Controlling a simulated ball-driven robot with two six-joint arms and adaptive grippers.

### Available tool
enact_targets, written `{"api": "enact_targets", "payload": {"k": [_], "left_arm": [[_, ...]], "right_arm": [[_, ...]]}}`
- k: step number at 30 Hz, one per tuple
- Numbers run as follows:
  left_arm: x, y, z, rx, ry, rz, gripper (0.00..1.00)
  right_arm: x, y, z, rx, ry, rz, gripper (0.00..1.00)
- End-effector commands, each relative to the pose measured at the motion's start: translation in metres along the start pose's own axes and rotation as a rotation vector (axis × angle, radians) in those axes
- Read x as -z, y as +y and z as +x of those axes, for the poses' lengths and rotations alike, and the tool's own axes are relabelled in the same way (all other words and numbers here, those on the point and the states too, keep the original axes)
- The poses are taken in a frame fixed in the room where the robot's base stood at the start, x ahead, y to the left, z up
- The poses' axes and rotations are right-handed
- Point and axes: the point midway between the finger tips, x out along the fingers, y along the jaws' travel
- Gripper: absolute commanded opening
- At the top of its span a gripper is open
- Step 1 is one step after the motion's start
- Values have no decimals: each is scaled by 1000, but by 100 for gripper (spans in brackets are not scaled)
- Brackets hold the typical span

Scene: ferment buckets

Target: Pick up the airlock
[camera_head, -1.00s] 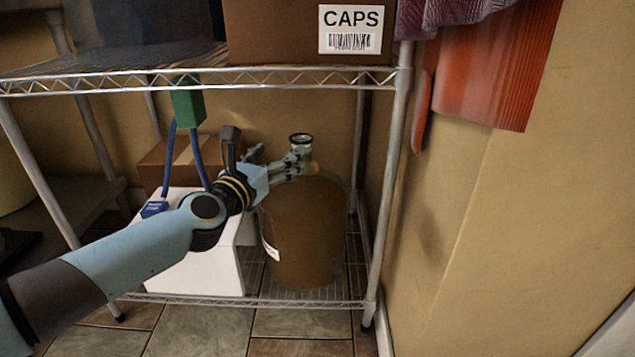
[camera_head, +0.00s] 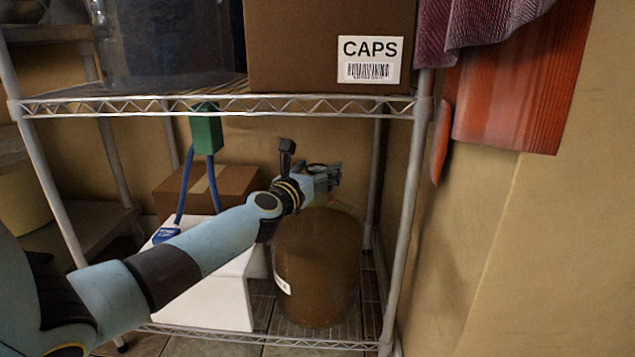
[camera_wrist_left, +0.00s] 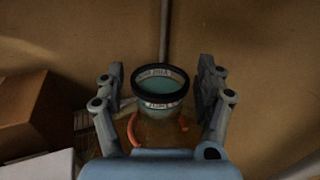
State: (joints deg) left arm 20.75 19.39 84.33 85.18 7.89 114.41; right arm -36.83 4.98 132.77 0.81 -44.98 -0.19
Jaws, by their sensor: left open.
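The airlock (camera_wrist_left: 160,86) shows in the left wrist view as a round piece with a black rim, pale lettering and a teal inside. It sits above the brown fermenting vessel (camera_head: 316,270), which stands on the lower wire shelf. My left gripper (camera_head: 330,177) is open at the top of the vessel. In the left wrist view its fingers (camera_wrist_left: 158,88) stand on either side of the airlock, with gaps showing. In the head view the gripper mostly hides the airlock. My right gripper is not in view.
The upper wire shelf (camera_head: 290,106) with a CAPS box (camera_head: 290,45) is above my arm. A shelf post (camera_head: 408,210) stands right of the vessel. A white box (camera_head: 215,290), a cardboard box (camera_head: 235,185) and a green block with blue straps (camera_head: 206,133) are to the left.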

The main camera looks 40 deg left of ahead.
Motion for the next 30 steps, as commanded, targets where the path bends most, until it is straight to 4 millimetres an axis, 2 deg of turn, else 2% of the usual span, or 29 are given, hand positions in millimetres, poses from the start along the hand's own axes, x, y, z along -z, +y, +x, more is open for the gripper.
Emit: {"api": "enact_targets", "payload": {"k": [5, 20, 30], "left_arm": [[0, 0, 0, 0, 0, 0, 71], [0, 0, 0, 0, 0, 1, 6], [-3, 0, 0, 0, 0, 0, 5]], "right_arm": [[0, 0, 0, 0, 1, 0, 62], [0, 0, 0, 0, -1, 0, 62], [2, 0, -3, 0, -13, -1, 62]]}}
